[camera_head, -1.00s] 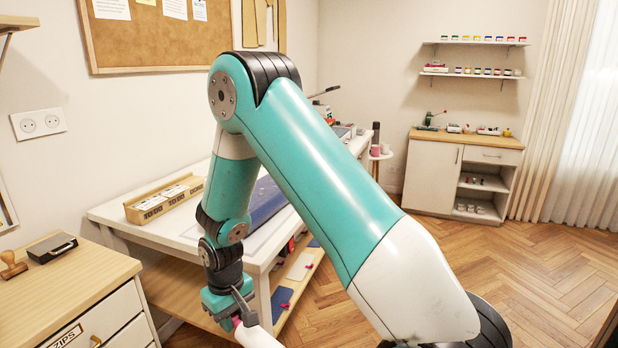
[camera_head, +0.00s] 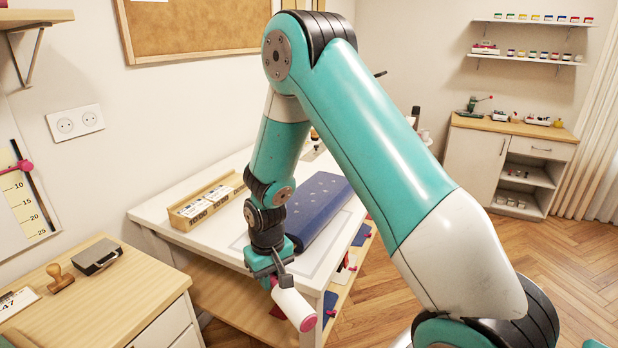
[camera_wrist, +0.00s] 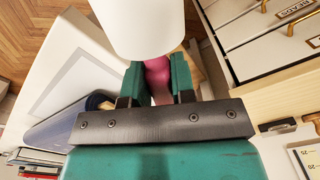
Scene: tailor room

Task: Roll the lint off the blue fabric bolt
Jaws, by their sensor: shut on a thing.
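The blue fabric bolt (camera_head: 322,205) lies on the white table (camera_head: 150,212), with small pale specks of lint on its upper side. Its end also shows in the wrist view (camera_wrist: 62,125). My gripper (camera_head: 272,277) is shut on the pink handle (camera_wrist: 158,75) of a lint roller. The roller's white cylinder (camera_head: 294,305) points down and toward the front, with a pink end cap. The roller is off the table's near edge, apart from the bolt. My arm hides part of the bolt and table.
A wooden tray with labelled cards (camera_head: 205,200) stands at the table's back left. A wooden cabinet (camera_head: 110,285) with a stamp (camera_head: 60,278) and a dark ink pad (camera_head: 97,256) stands at the left. A lower shelf (camera_head: 225,300) runs under the table.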

